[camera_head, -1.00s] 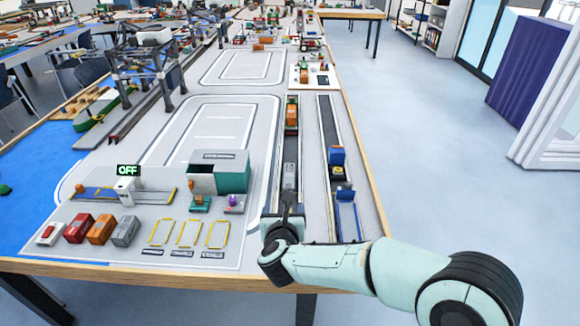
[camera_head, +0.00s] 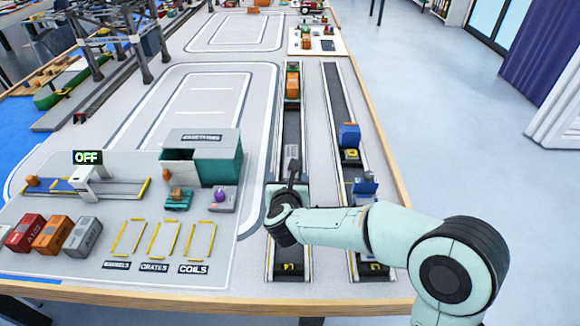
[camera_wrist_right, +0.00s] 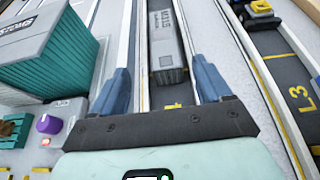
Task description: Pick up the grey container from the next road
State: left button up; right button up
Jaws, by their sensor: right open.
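A grey container (camera_head: 292,152) lies lengthwise on the left of two dark road strips, partly hidden behind my right gripper. The right wrist view shows the same grey container (camera_wrist_right: 167,48) with lettering on its top, ahead and between the lines of the two blue fingers. My right gripper (camera_head: 291,178) is over that road strip, on the near side of the container. In the right wrist view the gripper (camera_wrist_right: 162,85) is open with nothing between its fingers. A second grey container (camera_head: 82,237) stands at the left beside red and orange ones. My left gripper is out of view.
An orange load (camera_head: 293,84) is farther along the same road. Blue vehicles (camera_head: 349,136) stand on the right road. A teal open-topped box (camera_head: 218,167) stands left of the road. Yellow marked bays (camera_head: 163,240) lie empty at the front. The table's wooden edge (camera_head: 190,300) is near.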

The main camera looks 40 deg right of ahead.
aim_at(289, 173)
jog(key=x, duration=0.5)
jog(key=shift+d+f, duration=0.1)
jog(key=b+x, duration=0.1)
jog(key=x, duration=0.2)
jog(key=shift+d+f, duration=0.2)
jog(key=shift+d, duration=0.2)
jog(key=shift+w+d+f, duration=0.1)
jog(key=shift+w+d, duration=0.2)
jog(key=shift+w, duration=0.15)
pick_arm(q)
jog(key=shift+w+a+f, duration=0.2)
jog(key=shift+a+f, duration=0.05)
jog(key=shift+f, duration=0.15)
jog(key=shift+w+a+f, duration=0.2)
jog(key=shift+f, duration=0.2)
pick_arm(e)
jog(key=c, duration=1.1)
